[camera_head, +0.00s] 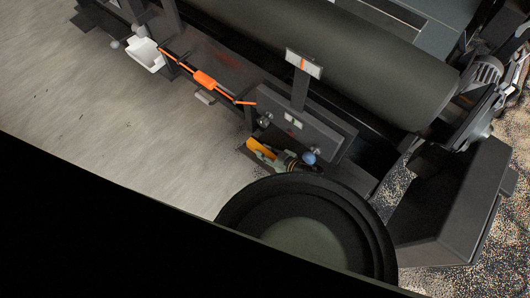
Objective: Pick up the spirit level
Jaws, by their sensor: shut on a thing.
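I cannot make out my gripper in this view. I cannot pick out the spirit level for certain either. A small yellow-orange thing (262,148) lies with dark, partly hidden items on the low ledge of the machine, beside a blue knob or ball (309,158). A black round rim (228,213) in the foreground hides part of that ledge. A grey panel (325,138) with small pale green-and-white labels stands just above these items.
A long dark roller (340,62) crosses the machine. An orange cord with a thick middle (205,80) hangs along its frame, near a white cup-like holder (146,54). A dark box-like housing (450,215) stands at right. Bare grey floor (110,110) is clear at left.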

